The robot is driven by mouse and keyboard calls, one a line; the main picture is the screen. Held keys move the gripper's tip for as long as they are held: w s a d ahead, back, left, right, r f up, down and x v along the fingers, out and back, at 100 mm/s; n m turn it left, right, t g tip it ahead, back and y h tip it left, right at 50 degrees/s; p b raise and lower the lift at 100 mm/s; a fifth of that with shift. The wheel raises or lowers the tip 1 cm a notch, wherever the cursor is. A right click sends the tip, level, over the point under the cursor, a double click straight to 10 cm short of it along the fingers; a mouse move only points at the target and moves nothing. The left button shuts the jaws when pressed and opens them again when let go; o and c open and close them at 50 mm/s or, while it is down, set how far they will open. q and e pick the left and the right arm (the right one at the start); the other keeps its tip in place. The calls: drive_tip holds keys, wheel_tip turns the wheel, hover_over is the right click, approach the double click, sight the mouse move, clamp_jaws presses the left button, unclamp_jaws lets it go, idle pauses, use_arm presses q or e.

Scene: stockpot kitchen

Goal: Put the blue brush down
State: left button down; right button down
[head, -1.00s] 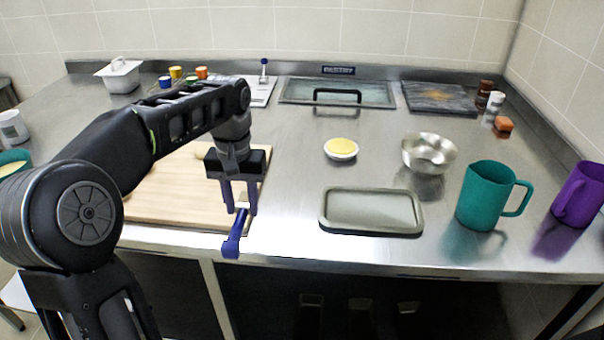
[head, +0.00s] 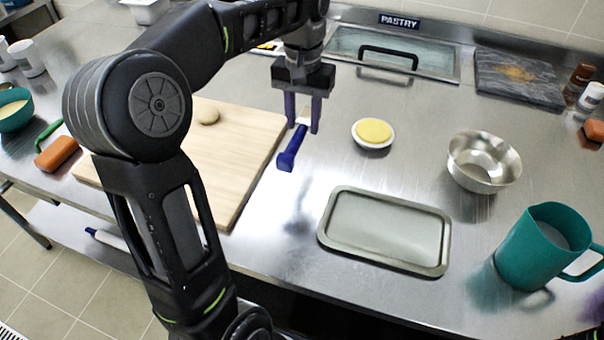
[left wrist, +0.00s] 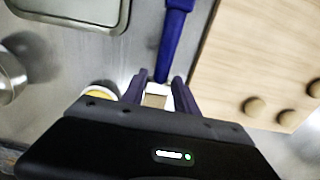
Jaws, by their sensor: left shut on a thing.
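The blue brush (head: 290,152) hangs from my left gripper (head: 302,128), which is shut on it. The brush is tilted, with its blue handle end toward the counter's front edge. It appears above the bare steel between the cutting board and the grey tray. In the left wrist view the blue handle (left wrist: 174,40) runs out from between the fingers (left wrist: 158,92), with a pale part of the brush between them. My right gripper does not show in any view.
A wooden cutting board (head: 235,165) with a dough ball (head: 207,115) lies left of the brush. A grey tray (head: 385,228) lies to the right. Bare steel separates board and tray.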

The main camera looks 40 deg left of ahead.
use_arm(q)
wheel_tip(320, 180, down, 6)
drive_tip(key=shift+s+r, duration=0.1)
drive_tip(key=shift+r, duration=0.15)
drive_tip(key=shift+f, duration=0.4)
drive_tip(key=shift+f, duration=0.1)
wheel_tip(320, 180, down, 4)
drive_tip(key=shift+r, duration=0.2)
drive_tip(key=shift+f, duration=0.15)
drive_tip(key=c, duration=0.9)
unclamp_jaws()
drive_tip(key=shift+c, duration=0.2)
